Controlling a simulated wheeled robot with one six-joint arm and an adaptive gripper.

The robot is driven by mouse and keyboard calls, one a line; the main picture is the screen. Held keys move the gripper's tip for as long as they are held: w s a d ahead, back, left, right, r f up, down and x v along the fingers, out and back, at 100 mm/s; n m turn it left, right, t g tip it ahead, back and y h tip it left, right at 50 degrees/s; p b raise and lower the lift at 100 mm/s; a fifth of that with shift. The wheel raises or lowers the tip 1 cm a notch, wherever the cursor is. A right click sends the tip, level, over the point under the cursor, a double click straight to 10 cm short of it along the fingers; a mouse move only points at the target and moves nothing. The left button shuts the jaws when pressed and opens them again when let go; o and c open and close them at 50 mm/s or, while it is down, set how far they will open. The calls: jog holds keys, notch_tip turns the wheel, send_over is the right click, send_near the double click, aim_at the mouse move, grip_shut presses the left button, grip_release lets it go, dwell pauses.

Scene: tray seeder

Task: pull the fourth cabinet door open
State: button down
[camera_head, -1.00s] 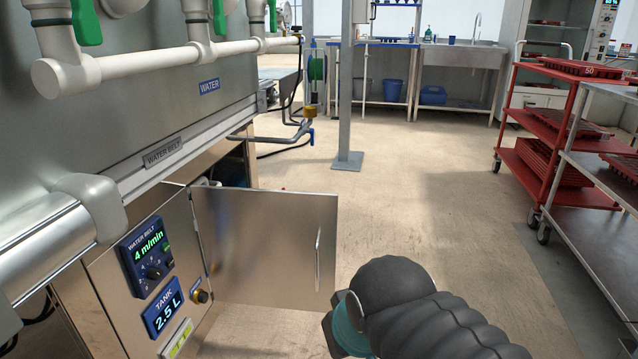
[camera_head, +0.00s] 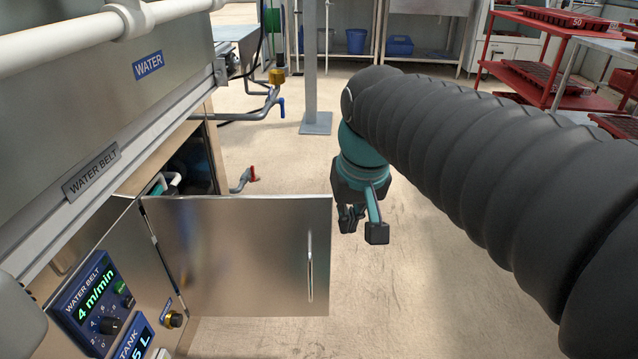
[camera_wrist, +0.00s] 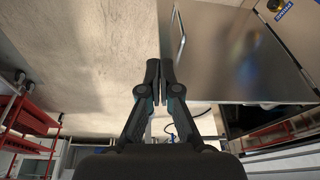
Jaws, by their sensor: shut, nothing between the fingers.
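A steel cabinet door (camera_head: 235,255) stands swung open from the water belt cabinet, hinged at its left edge, with a slim vertical handle (camera_head: 310,267) near its free right edge. The cabinet opening (camera_head: 190,165) shows pipes behind the door. My gripper (camera_head: 350,218) is shut and empty, just beyond and right of the door's free edge, pointing down. In the wrist view my gripper (camera_wrist: 158,75) shows its fingers together, beside the door (camera_wrist: 225,50) and below its handle (camera_wrist: 180,35). I see no contact with the door.
The control panel (camera_head: 97,303) is at the lower left. A red-handled valve (camera_head: 250,174) sticks out behind the door. A steel post (camera_head: 312,70) stands farther back. Red trolley shelves (camera_head: 560,95) are at the far right. Floor is clear right of the door.

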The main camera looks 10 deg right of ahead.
jog(key=w+r+m+g+p, duration=0.1)
jog(key=w+r+g+p, duration=0.15)
jog(key=w, duration=0.75)
jog(key=w+r+m+g+p, duration=0.1)
jog(key=w+r+g, duration=0.15)
jog(key=w, duration=0.75)
jog(key=s+f+b, duration=0.3)
jog(key=s+f, duration=0.3)
jog(key=f, duration=0.4)
jog(key=shift+a+g+b, duration=0.35)
jog(key=shift+g, duration=0.05)
